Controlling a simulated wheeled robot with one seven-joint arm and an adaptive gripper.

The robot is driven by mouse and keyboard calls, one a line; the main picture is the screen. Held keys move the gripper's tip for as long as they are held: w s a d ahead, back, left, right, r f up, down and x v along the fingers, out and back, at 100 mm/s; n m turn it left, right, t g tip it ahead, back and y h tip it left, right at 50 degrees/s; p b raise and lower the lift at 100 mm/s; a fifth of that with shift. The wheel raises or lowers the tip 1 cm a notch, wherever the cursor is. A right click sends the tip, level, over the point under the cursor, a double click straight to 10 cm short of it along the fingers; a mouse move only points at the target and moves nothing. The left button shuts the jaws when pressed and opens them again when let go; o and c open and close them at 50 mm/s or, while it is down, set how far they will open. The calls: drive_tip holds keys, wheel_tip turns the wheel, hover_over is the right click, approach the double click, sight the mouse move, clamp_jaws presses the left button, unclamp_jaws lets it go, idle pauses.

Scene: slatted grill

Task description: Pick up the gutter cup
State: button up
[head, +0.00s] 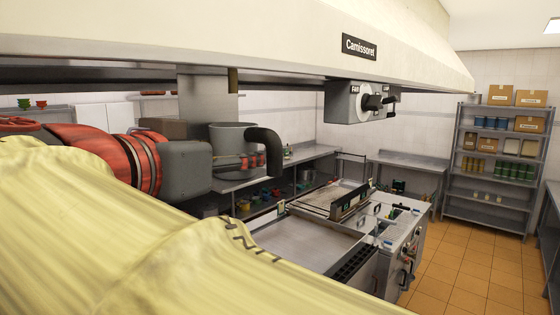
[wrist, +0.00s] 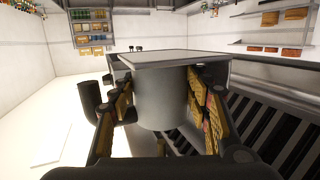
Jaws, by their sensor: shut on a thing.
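The gutter cup (head: 230,140) is a grey cylinder with a dark curved handle on its right side in the head view. It stands upright just below the range hood. My gripper (head: 222,163) reaches it from the left and is shut around its body. In the wrist view the cup (wrist: 163,103) sits between my two fingers (wrist: 160,95), with its handle at the left. A flat metal piece lies over or just behind the cup's top there; I cannot tell whether they touch.
The cream range hood (head: 240,40) with a control box (head: 357,101) hangs close above. A metal bracket (head: 208,95) comes down behind the cup.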

drive_tip(key=c, duration=0.6)
drive_tip(key=shift+d+r, duration=0.1)
drive_tip(key=shift+r, duration=0.1)
